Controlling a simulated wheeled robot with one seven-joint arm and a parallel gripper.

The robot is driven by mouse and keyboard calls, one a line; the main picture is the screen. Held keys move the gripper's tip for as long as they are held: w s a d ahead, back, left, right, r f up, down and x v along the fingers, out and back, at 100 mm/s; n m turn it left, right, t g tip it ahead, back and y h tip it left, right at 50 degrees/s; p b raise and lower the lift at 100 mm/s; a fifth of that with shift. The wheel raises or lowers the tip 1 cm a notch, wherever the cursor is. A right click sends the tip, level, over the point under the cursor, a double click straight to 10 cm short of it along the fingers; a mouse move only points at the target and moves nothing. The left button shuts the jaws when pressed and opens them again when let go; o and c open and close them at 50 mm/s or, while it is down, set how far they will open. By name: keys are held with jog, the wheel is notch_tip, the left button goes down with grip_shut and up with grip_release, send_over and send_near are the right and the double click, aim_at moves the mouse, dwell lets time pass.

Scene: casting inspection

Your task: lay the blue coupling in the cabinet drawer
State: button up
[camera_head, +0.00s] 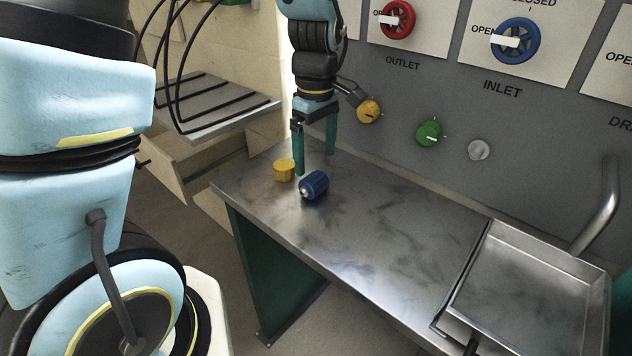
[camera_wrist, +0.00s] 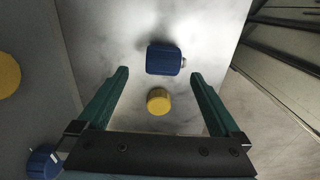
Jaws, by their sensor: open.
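The blue coupling (camera_head: 314,185) lies on its side on the steel bench, near its left end. It also shows in the wrist view (camera_wrist: 163,60), just beyond the fingertips and roughly midway between them. My gripper (camera_head: 315,163) is open and empty above the bench, pointing down; its green fingers also show in the wrist view (camera_wrist: 160,78). The cabinet drawer (camera_head: 200,168) stands pulled out below the cabinet top at the left of the head view. Its inside is mostly hidden.
A yellow part (camera_head: 284,170) stands on the bench (camera_head: 370,220) left of the coupling; it also shows between my fingers in the wrist view (camera_wrist: 158,101). A metal tray (camera_head: 530,290) sits at the bench's right. The panel (camera_head: 400,100) with knobs and valves rises behind. Dark cables hang above the cabinet.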

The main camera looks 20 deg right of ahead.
aim_at(314, 176)
jog(key=shift+s+a+f+p, duration=0.15)
jog(key=shift+f+p, duration=0.2)
jog(key=shift+f, duration=1.15)
jog(key=shift+a+f+p, duration=0.1)
jog(key=shift+f+p, duration=0.25)
jog(key=shift+f, duration=1.1)
jog(key=shift+c, duration=0.2)
jog(key=c, duration=1.5)
